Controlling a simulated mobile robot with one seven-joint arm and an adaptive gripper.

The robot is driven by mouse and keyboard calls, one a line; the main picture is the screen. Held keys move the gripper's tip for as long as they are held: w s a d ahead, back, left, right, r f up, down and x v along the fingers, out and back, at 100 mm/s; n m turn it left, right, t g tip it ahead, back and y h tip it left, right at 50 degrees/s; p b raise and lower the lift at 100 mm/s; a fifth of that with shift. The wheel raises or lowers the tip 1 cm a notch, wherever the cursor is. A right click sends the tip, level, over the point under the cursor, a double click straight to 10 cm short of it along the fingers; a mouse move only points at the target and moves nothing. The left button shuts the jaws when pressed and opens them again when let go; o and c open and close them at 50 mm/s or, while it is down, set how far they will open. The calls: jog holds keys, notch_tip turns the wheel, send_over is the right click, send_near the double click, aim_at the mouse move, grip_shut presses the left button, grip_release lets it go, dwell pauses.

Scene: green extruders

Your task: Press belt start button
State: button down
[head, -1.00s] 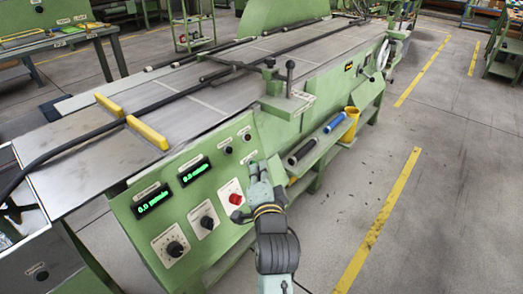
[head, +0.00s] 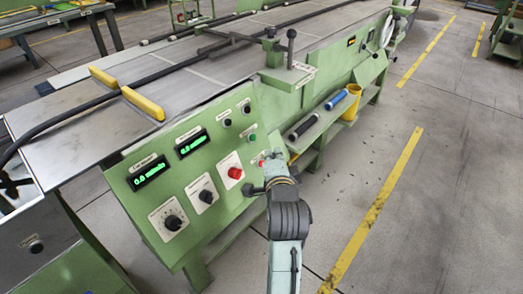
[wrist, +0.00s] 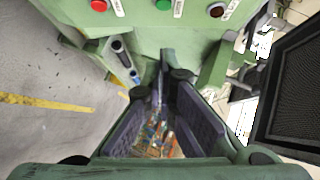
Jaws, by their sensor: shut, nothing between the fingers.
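The green control panel (head: 165,200) on the side of the belt machine carries several buttons and knobs. A green button (head: 252,138), which looks like the start button, sits at the panel's right side; its label is too small to read. It also shows at the top edge of the wrist view (wrist: 163,4), cut off by the frame. My gripper (head: 270,160) is shut and empty, below and right of the green button in the head view. In the wrist view its fingers (wrist: 164,72) meet below the button, apart from it.
A red knob (head: 235,173) on a white plate is left of my gripper. Black buttons (head: 246,107) sit above the green one. Two green-lit displays (head: 150,173) are further left. A shelf (head: 318,130) with rollers projects right of the panel. The floor at right is clear.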

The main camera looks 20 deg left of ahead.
aim_at(253, 138)
jog(key=w+a+f+p, duration=0.1)
jog(key=w+a, duration=0.1)
jog(key=w+a+f+p, duration=0.1)
jog(key=w+a, duration=0.1)
jog(key=w, duration=0.1)
jog(key=w+a+f+p, duration=0.1)
jog(key=w+a, duration=0.1)
jog(key=w, duration=0.1)
jog(key=shift+a+f, duration=0.25)
